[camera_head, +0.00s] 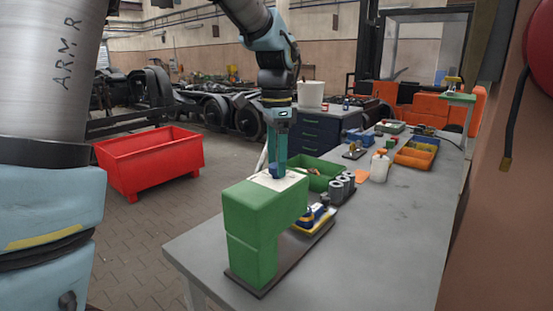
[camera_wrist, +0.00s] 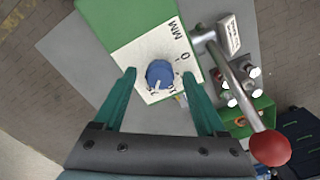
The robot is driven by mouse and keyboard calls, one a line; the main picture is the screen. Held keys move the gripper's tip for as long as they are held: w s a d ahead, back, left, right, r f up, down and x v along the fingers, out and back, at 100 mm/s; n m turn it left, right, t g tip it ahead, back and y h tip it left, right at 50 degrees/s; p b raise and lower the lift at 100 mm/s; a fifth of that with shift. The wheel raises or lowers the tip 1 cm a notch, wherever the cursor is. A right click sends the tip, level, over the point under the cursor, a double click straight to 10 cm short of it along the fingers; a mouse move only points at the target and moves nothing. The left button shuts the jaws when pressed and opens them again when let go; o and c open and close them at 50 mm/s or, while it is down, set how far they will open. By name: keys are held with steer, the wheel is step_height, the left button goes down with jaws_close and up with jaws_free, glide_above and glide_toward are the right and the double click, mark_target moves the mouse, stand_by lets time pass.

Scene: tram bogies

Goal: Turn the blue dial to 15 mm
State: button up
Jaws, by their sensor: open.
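The blue dial (camera_wrist: 160,75) sits on a white scale plate (camera_wrist: 140,52) with the letters "MM" and a "0". The plate lies on top of a green block-shaped stand (camera_head: 252,225). In the head view the dial (camera_head: 274,171) shows just under my gripper (camera_head: 277,165). In the wrist view my gripper (camera_wrist: 160,80) is open, with one green finger on each side of the dial and gaps between. The dial's white marks point toward the lower part of the picture. The exact value is too small to read.
A lever with a red knob (camera_wrist: 270,148) stands right of the fingers in the wrist view. The grey bench (camera_head: 370,240) holds a green bin (camera_head: 318,178), grey cylinders (camera_head: 341,188) and a white container (camera_head: 379,167). A red crate (camera_head: 150,160) stands on the floor at left.

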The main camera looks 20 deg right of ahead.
mark_target(276, 164)
step_height(276, 164, up, 11)
steer(key=b, duration=0.2)
stand_by(0.4)
steer(key=shift+f, duration=0.1)
